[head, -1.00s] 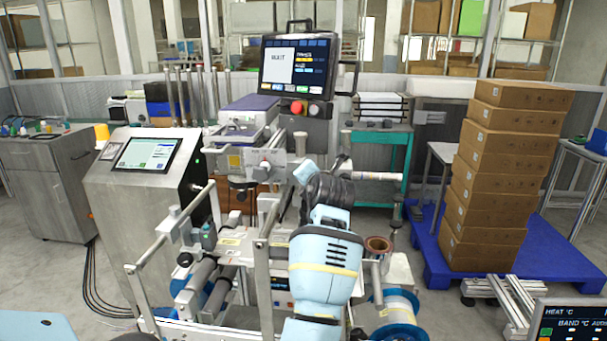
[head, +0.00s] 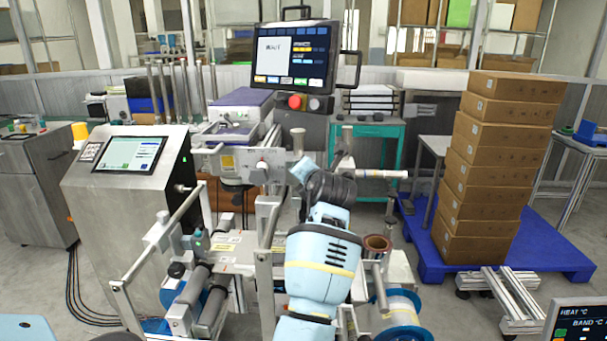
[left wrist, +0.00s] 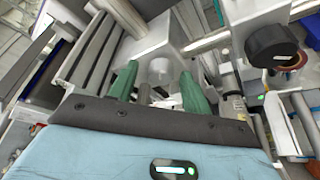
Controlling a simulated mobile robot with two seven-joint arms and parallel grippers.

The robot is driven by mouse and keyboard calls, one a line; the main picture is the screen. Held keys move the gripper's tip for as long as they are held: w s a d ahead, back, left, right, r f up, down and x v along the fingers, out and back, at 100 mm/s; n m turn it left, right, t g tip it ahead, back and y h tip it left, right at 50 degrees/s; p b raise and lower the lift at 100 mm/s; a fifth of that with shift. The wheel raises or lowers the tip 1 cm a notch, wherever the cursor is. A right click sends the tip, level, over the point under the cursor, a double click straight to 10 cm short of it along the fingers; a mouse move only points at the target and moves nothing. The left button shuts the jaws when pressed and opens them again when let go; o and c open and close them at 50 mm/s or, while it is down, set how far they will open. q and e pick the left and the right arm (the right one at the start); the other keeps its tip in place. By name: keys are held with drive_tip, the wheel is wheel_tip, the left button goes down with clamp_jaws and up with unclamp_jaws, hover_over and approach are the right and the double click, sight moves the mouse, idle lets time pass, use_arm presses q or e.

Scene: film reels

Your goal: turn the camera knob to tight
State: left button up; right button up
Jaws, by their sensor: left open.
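My left gripper (left wrist: 157,76) shows in the left wrist view with two green fingers, open around empty space in front of a pale metal block (left wrist: 155,50). A round pale boss on that block shows between the fingers. A black round knob (left wrist: 272,45) on a grey bracket is right of the fingers, apart from them. I cannot tell for sure which is the camera knob. In the head view a light blue arm (head: 318,262) of mine reaches up to the machine's metal carriage (head: 262,162); its fingertips are hidden. My right gripper is not seen.
A touch panel cabinet (head: 130,180) stands at left and a monitor (head: 293,57) above the machine. Rails and posts (head: 265,265) stand close to the arm. A stack of boxes (head: 500,165) is on a blue pallet (head: 430,262) at right. Open floor lies between machine and pallet.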

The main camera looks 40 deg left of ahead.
use_arm(q)
drive_tip(key=shift+c, duration=0.2)
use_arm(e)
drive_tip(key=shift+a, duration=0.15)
use_arm(q)
drive_tip(key=c, duration=1)
drive_tip(key=shift+o, duration=0.2)
drive_tip(key=m+t+y+b, duration=0.1)
drive_tip(key=m+b, duration=0.3)
drive_tip(key=m, duration=0.1)
drive_tip(key=m+t+y+b, duration=0.1)
drive_tip(key=m+y+b, duration=0.1)
drive_tip(key=m+b, duration=0.2)
drive_tip(key=m+t+y+b, duration=0.1)
drive_tip(key=m+b, duration=0.3)
drive_tip(key=m, duration=0.2)
drive_tip(key=shift+f+m+t+y, duration=0.3)
drive_tip(key=shift+m+t, duration=0.1)
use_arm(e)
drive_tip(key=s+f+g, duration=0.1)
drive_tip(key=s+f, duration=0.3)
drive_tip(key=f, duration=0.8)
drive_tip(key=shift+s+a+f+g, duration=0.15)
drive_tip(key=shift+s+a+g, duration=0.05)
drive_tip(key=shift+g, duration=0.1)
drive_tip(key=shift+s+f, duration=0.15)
use_arm(q)
drive_tip(key=o, duration=1)
drive_tip(key=shift+w, duration=0.1)
